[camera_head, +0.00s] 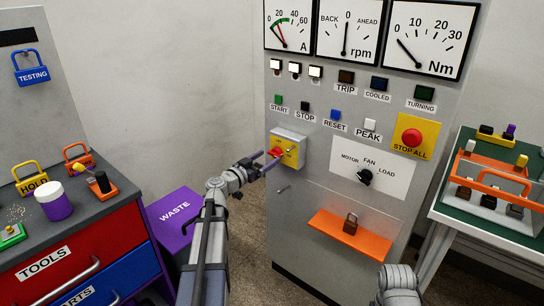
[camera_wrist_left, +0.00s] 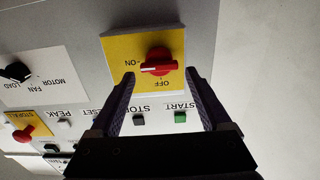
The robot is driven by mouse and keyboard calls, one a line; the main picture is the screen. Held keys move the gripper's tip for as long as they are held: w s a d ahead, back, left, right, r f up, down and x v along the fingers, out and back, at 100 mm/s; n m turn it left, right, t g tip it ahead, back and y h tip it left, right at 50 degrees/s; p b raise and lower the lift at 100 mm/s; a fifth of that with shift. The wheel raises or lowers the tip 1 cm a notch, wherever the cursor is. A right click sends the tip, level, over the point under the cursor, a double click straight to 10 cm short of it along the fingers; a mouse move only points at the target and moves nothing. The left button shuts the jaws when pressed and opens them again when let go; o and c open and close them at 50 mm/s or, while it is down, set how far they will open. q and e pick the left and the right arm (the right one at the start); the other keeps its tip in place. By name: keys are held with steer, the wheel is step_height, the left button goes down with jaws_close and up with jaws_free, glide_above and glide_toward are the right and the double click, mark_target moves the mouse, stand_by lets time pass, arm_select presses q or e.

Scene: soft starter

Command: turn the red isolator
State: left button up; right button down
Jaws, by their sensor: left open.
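The red isolator (camera_head: 277,153) is a rotary knob on a yellow plate (camera_head: 290,151) on a box at the left of the grey panel. In the left wrist view the red knob (camera_wrist_left: 159,62) sits on its yellow plate (camera_wrist_left: 118,47), with ON and OFF lettered upside down. A white mark on the knob points toward ON. My left gripper (camera_head: 266,165) is close in front of the knob. In the wrist view its two dark fingers (camera_wrist_left: 160,82) are apart, with the knob between and just beyond their tips. Contact cannot be told. My right gripper is not in view.
A purple WASTE bin (camera_head: 178,222) and a tool cabinet (camera_head: 75,250) stand left. A table (camera_head: 460,217) stands right.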

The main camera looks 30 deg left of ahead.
mark_target(273, 154)
arm_select(q)
steer(key=shift+w+d, duration=0.2)
steer(key=shift+w, duration=0.65)
steer(key=shift+w+d, duration=0.15)
steer(key=shift+w, duration=0.7)
steer(key=shift+c, duration=0.3)
steer(key=c, duration=1.1)
